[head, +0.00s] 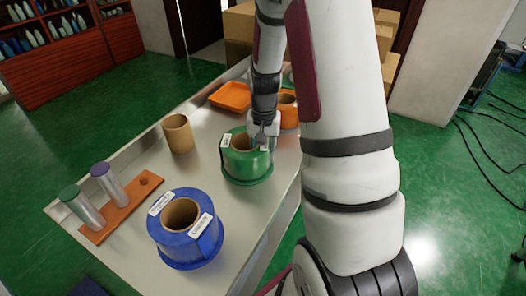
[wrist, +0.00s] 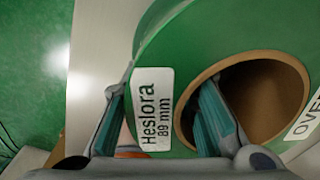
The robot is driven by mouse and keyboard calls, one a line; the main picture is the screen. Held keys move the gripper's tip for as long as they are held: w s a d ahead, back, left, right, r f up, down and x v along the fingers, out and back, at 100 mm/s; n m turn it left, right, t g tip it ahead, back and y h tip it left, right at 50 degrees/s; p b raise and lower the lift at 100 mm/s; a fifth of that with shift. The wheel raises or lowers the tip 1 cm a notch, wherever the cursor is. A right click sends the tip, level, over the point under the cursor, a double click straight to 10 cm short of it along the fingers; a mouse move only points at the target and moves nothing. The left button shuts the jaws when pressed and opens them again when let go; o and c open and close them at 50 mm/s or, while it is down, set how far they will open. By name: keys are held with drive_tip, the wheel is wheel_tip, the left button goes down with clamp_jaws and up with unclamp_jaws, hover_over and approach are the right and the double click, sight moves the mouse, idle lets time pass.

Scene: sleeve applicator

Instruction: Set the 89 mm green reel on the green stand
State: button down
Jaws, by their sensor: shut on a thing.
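The green reel (head: 247,162) sits at the table's right side, flange down, apparently on or just above the top; I cannot tell which. In the wrist view the reel (wrist: 190,45) carries a white label (wrist: 153,108) reading "Heslora 89 mm" and has a brown core. My gripper (head: 264,138) is at its upper right rim. In the wrist view my gripper (wrist: 163,118) has one finger inside the core and the other outside, shut on the reel's wall. The green-capped metal post (head: 77,205), the green stand, rises upright from an orange-brown base at the left, bare.
A purple-capped post (head: 108,185) stands on the same base (head: 125,212), with a dark spot at its far end. A blue reel (head: 187,240) is in front, a bare brown core (head: 178,134) behind. An orange tray (head: 231,96) and orange reel (head: 288,110) are at the back.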

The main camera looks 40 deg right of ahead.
drive_tip(key=shift+f, duration=0.1)
drive_tip(key=c, duration=1.2)
unclamp_jaws()
drive_tip(key=shift+c, duration=0.2)
